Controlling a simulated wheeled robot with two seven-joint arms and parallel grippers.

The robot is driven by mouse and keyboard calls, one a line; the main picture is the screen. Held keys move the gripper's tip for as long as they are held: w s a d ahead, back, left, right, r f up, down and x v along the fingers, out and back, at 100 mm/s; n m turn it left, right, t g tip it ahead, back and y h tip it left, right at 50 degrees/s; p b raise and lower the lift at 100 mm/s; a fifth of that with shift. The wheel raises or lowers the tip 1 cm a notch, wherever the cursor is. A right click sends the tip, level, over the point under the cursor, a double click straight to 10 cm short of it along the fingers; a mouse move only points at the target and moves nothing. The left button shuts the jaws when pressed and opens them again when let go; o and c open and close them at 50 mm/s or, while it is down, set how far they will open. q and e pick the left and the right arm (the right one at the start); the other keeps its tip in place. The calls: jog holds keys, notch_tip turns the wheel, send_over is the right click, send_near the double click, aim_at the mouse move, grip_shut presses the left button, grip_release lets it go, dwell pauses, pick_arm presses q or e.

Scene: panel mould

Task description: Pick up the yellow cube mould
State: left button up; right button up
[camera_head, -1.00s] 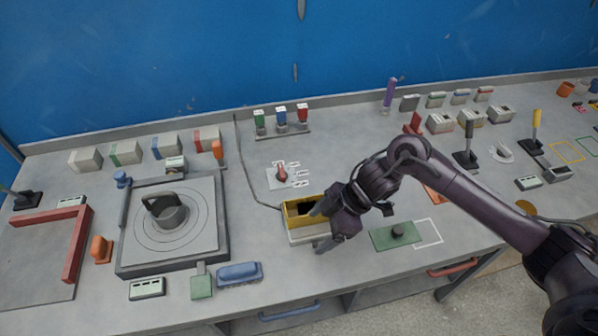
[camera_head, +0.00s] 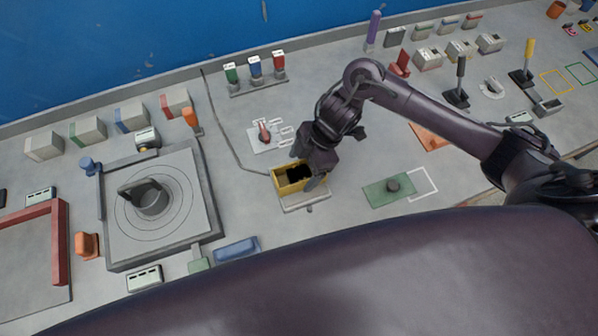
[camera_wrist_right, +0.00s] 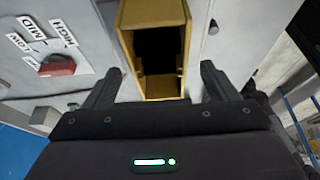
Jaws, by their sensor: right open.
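The yellow cube mould (camera_head: 291,184) is an open-topped box with a dark inside. It sits on a pale base (camera_head: 304,200) at the middle of the bench. In the right wrist view the mould (camera_wrist_right: 152,13) lies just ahead of the fingers. My right gripper (camera_head: 307,171) is over the mould, with a finger visible at either side of it. In the right wrist view the gripper (camera_wrist_right: 158,85) is open and empty, its fingers spread wider than the mould. Whether the fingers touch the mould cannot be told. My left gripper is not in view.
A red dial switch (camera_head: 264,133) with labels stands behind the mould. A round turntable device (camera_head: 152,208) stands at left. A large dark arm link of mine covers the front of the bench.

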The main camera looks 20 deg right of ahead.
jog(key=shift+a+f, duration=0.2)
jog(key=shift+f, duration=0.35)
jog(key=c, duration=1.2)
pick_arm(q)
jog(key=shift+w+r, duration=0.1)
pick_arm(e)
jog(key=shift+c, duration=0.3)
jog(key=shift+w+r, duration=0.1)
jog(key=shift+r, duration=0.05)
